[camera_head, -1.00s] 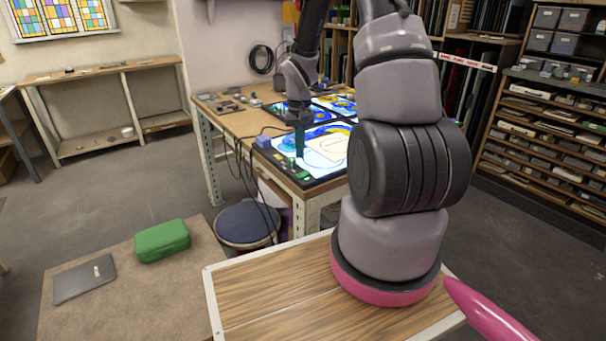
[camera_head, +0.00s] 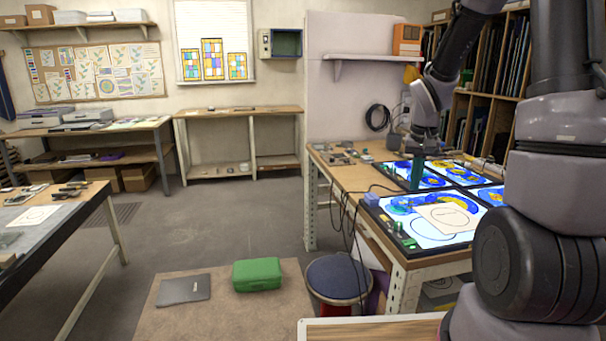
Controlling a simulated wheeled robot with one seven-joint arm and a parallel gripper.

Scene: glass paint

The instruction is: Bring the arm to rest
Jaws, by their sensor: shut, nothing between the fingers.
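My arm rises at the right of the view and bends over toward the workbench. My gripper (camera_head: 416,172) hangs over the lit glass panels, its fingers pointing down. It is shut and holds nothing. It appears close above the panels, but I cannot tell whether it touches anything. The nearest lit panel (camera_head: 432,234), with blue and yellow paint and a pale sheet (camera_head: 447,218) with line drawing on it, lies below and to the right of my gripper. My arm hides part of the bench's right side.
The wooden workbench (camera_head: 345,178) carries small items along its left edge, with dark cables hanging down. A round blue stool (camera_head: 338,278) stands in front. A green case (camera_head: 257,274) and a grey flat object (camera_head: 183,289) lie on a brown mat (camera_head: 215,322). The floor at left centre is clear.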

